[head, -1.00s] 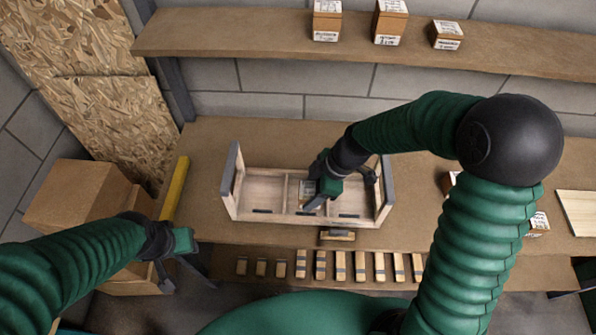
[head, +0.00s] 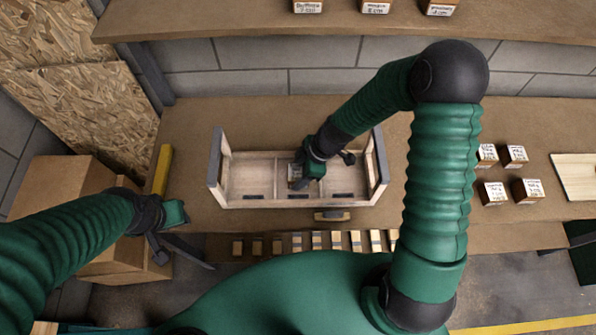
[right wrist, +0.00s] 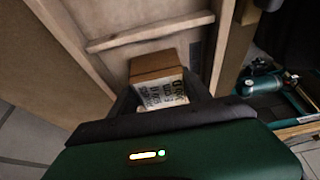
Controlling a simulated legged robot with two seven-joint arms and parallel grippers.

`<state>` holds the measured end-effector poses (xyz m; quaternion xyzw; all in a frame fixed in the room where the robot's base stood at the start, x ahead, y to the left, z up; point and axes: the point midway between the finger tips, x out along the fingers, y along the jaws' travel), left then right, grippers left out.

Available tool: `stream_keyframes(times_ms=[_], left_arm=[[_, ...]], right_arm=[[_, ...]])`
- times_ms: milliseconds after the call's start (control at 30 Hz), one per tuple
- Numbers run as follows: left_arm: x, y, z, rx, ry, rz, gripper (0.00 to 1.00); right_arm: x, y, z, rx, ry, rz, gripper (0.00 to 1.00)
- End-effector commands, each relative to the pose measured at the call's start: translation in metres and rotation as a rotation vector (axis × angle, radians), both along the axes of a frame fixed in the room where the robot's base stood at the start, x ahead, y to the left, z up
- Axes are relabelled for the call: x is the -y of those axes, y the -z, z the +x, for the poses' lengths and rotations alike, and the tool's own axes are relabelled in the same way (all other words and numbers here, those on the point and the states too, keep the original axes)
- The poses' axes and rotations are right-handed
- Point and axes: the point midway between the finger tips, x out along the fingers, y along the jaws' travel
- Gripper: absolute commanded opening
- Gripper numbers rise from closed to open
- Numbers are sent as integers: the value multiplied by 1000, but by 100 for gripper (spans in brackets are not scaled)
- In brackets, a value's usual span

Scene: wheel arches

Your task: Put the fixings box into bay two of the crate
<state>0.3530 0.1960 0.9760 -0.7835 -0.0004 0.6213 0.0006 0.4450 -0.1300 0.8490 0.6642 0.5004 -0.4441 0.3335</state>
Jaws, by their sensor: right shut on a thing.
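The wooden crate (head: 247,202) stands on the workbench with grey end panels and dividers making three bays. My right gripper (head: 299,180) reaches into its middle bay from above. It is shut on the fixings box (right wrist: 158,67), a small brown carton with a white printed label, which also shows in the head view (head: 293,171). In the right wrist view the box sits between the fingers, close to a pale divider. Whether it touches the crate floor I cannot tell. My left gripper (head: 176,254) is open and empty, left of the crate in front of the bench.
Several labelled boxes (head: 494,192) stand on the bench at the right, near a pale board (head: 576,176). A yellow bar (head: 162,170) lies left of the crate. Cardboard boxes (head: 62,188) are at far left. A shelf (head: 230,22) with boxes runs behind.

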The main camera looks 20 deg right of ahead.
Motion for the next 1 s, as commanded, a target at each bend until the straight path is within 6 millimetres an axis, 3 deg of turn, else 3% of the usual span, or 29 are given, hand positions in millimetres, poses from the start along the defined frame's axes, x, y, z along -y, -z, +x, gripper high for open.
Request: stream_keyframes(times_ms=[167,200,333,733,1000], left_arm=[[0,4,0,0,0,0,36],[0,3,0,0,0,0,36],[0,2,0,0,0,0,36],[0,-1,0,0,0,0,36],[0,-4,0,0,0,0,36]], right_arm=[[0,4,1,1,-1,1,0],[0,2,1,-1,0,0,61],[-1,2,1,-1,0,1,78],[3,-8,1,3,1,0,78],[28,-70,-5,6,3,-2,78]])
